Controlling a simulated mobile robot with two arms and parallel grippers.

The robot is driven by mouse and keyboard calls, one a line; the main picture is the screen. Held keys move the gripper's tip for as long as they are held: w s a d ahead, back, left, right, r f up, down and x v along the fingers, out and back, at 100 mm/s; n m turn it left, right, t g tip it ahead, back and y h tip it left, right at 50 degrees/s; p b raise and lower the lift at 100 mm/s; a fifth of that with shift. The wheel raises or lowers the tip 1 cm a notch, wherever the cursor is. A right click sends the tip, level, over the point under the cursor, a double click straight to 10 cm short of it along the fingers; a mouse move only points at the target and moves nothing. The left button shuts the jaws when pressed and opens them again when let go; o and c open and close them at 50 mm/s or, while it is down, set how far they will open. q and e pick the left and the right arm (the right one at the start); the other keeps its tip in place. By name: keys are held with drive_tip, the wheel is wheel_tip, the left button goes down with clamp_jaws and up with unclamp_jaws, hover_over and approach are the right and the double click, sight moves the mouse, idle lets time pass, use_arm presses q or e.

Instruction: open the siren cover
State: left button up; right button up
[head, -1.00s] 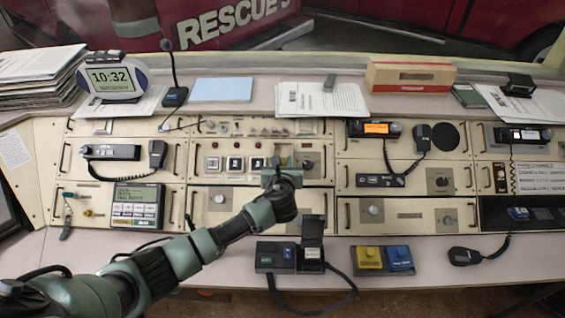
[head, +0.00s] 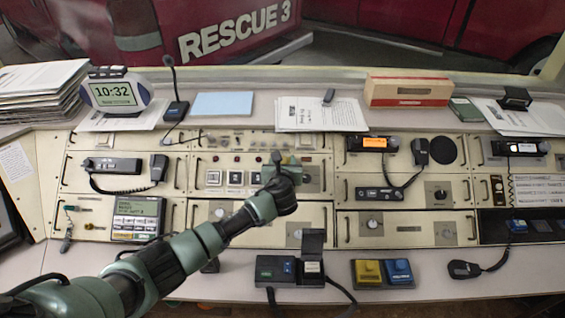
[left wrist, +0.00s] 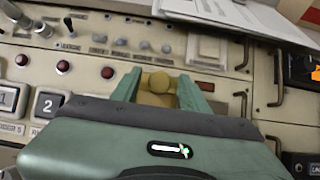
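My left gripper (head: 280,162) reaches over the console's middle panel, right of the numbered push buttons (head: 235,178). In the left wrist view its two green fingers (left wrist: 160,88) stand apart, one on each side of a yellowish-tan piece with a rounded knob (left wrist: 158,84). This piece may be the siren cover; no label on it is readable. I cannot tell whether the fingers touch it. Its lower part is hidden by my gripper. In the head view my gripper and wrist hide most of that spot. My right gripper is not in view.
A button marked 2 (left wrist: 48,103) and red indicator lamps (left wrist: 107,72) lie left of my fingers. A drawer-type handle (left wrist: 241,107) is at right. On the front ledge stand a black box with a raised lid (head: 313,243) and a yellow-and-blue button unit (head: 383,272).

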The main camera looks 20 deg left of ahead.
use_arm(q)
drive_tip(key=shift+s, duration=0.1)
drive_tip(key=v, duration=0.7)
drive_tip(key=shift+s+r, duration=0.15)
drive_tip(key=shift+s, duration=0.15)
